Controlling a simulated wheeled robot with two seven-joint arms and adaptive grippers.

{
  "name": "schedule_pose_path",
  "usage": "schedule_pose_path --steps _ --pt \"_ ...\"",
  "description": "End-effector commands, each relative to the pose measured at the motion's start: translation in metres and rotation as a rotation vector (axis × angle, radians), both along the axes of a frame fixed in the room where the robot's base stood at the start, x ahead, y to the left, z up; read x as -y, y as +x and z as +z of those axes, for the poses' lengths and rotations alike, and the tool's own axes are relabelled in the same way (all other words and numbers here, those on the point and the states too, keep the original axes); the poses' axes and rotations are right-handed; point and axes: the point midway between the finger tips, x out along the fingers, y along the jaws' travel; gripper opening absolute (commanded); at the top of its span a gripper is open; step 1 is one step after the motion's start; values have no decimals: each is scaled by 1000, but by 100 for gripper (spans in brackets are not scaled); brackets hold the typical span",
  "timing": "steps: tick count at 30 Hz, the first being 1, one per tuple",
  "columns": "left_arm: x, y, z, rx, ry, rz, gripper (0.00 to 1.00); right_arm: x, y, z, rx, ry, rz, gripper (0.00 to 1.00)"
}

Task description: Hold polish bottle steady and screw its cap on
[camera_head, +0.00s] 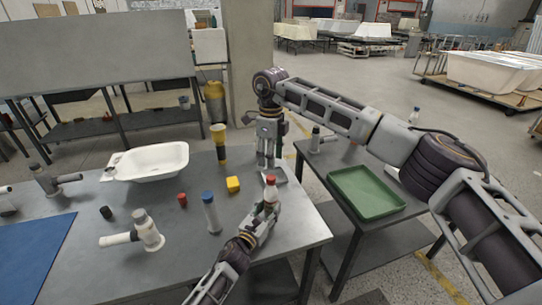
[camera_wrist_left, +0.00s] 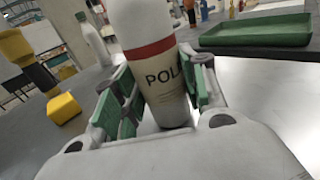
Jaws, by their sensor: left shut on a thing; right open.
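The polish bottle (camera_head: 270,196) is white and stands roughly upright near the front right edge of the grey table. In the left wrist view the bottle (camera_wrist_left: 165,80) shows a red band and a label starting "POL"; its top is cut off. My left gripper (camera_wrist_left: 165,100) is shut on its lower body, with green pads on either side. Red shows at the bottle's top in the head view, but I cannot tell whether this is a cap. My right gripper (camera_head: 267,160) is open and points down, just behind and above the bottle. A small red cylinder (camera_head: 182,200) stands on the table.
Near the bottle are a yellow block (camera_head: 233,184), a blue-topped tube (camera_head: 211,214) and a yellow-and-black tool (camera_head: 219,145). A white tub (camera_head: 150,161), pale pipe fitting (camera_head: 146,232) and black cylinder (camera_head: 106,212) lie farther left. A green tray (camera_head: 366,193) occupies the right table.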

Motion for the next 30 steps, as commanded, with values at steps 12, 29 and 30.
schedule_pose_path --steps 12,29,30 --pt "0 0 0 0 0 0 0 1 -1 0 -1 -5 340 44" --pt "0 0 0 0 0 0 0 1 -1 0 -1 -6 720 44" --pt "0 0 0 0 0 0 0 1 -1 0 -2 -6 729 44"
